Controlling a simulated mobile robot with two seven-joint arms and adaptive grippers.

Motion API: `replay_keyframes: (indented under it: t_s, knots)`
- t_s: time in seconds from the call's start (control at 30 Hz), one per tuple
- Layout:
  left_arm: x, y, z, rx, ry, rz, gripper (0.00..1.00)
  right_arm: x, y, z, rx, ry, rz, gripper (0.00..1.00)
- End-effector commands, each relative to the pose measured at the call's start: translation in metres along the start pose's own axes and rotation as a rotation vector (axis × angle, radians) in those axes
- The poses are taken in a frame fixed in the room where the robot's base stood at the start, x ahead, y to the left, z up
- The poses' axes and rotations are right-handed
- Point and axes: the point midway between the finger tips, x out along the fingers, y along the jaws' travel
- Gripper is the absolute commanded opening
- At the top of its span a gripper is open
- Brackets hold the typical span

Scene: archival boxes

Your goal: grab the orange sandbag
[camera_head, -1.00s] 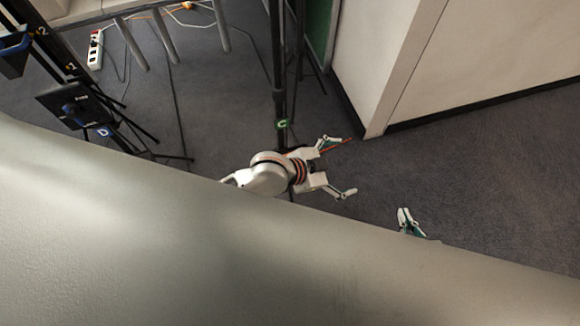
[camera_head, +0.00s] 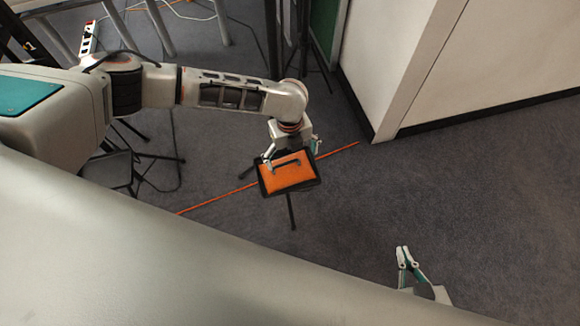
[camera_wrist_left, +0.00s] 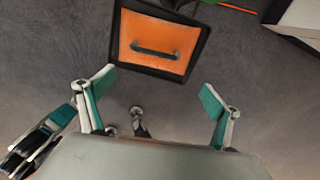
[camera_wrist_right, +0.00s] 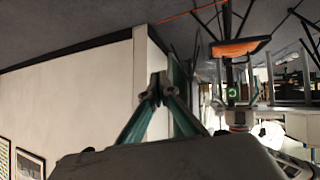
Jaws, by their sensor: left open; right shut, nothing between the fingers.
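The orange sandbag (camera_head: 287,173) has a dark handle and lies on a dark rectangular tray on a thin black stand. My left gripper (camera_head: 292,151) is open at the tray's far side in the head view. In the left wrist view, the sandbag (camera_wrist_left: 165,34) is ahead of the open fingers (camera_wrist_left: 157,84), apart from them, with nothing between them. The sandbag (camera_wrist_right: 240,47) also shows edge-on in the right wrist view. My right gripper (camera_head: 403,250) is shut and empty, low and right of the sandbag; its tips meet in the right wrist view (camera_wrist_right: 158,82).
A pale wall (camera_head: 470,60) with a corner stands behind and right. An orange line (camera_head: 215,203) runs across the grey floor. Black stand legs (camera_head: 150,165) and table legs are at the left. The floor (camera_head: 450,190) between sandbag and right gripper is clear.

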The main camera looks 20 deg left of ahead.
Motion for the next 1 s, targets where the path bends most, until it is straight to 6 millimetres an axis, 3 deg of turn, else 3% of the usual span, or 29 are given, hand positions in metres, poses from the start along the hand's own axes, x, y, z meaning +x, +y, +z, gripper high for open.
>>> replay_keyframes:
  t_s: [0.13, 0.53, 0.8, 1.0]
  knots:
    - [0.004, 0.009, 0.017, 0.019, -0.016, 0.038, 0.91, 0.001, -0.002, 0.005, 0.000, -0.007, -0.004, 0.00]
    - [0.038, 0.013, 0.021, 0.020, -0.016, 0.042, 0.91, 0.004, -0.005, 0.006, 0.001, -0.002, -0.011, 0.00]
    - [0.077, 0.017, 0.025, 0.019, -0.013, 0.045, 0.91, 0.007, -0.010, 0.008, 0.005, -0.002, -0.022, 0.00]
    - [0.078, 0.014, 0.028, 0.019, -0.020, 0.038, 0.91, 0.006, -0.009, 0.004, 0.004, 0.004, -0.021, 0.00]
